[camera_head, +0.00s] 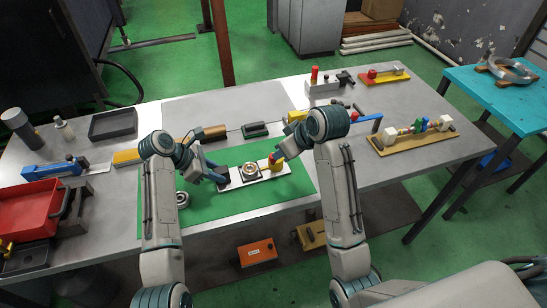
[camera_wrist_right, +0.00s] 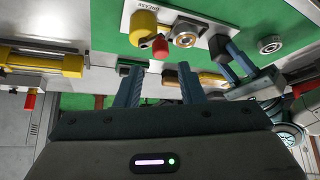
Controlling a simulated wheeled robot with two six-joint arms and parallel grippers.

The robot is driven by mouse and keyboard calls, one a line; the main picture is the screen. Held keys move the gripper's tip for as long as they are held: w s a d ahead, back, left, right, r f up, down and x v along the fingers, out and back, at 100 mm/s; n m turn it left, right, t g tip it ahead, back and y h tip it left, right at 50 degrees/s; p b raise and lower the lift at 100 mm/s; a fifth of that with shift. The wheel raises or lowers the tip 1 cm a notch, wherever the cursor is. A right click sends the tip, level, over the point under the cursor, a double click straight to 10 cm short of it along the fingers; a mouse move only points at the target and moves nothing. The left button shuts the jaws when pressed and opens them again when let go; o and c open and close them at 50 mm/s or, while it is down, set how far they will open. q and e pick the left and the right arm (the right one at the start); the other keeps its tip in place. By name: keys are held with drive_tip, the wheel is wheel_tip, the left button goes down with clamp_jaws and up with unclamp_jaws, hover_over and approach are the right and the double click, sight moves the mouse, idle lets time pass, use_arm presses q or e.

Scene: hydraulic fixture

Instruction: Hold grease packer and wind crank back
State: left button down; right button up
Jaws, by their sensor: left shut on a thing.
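The grease packer (camera_head: 236,183) lies on the green mat (camera_head: 205,221). It is a pale plate with a round metal hub (camera_head: 251,170) in its middle and a yellow part with a red knob (camera_head: 275,160) at its right end. In the right wrist view the hub (camera_wrist_right: 185,35), yellow part (camera_wrist_right: 143,25) and red knob (camera_wrist_right: 160,45) show near the top. My left gripper (camera_head: 219,178) is shut on the packer's left end. My right gripper (camera_wrist_right: 159,73) is open and empty, its fingers apart from the red knob. In the head view its arm partly hides its fingers.
A loose bearing ring (camera_head: 182,199) lies left on the mat. A red tray (camera_head: 28,207) stands at the far left. Several fixtures line the back of the table, and a wooden-based fixture (camera_head: 411,139) stands right. A turquoise table (camera_head: 500,100) stands beyond.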

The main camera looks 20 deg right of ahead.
drive_tip(key=shift+x, duration=3.3)
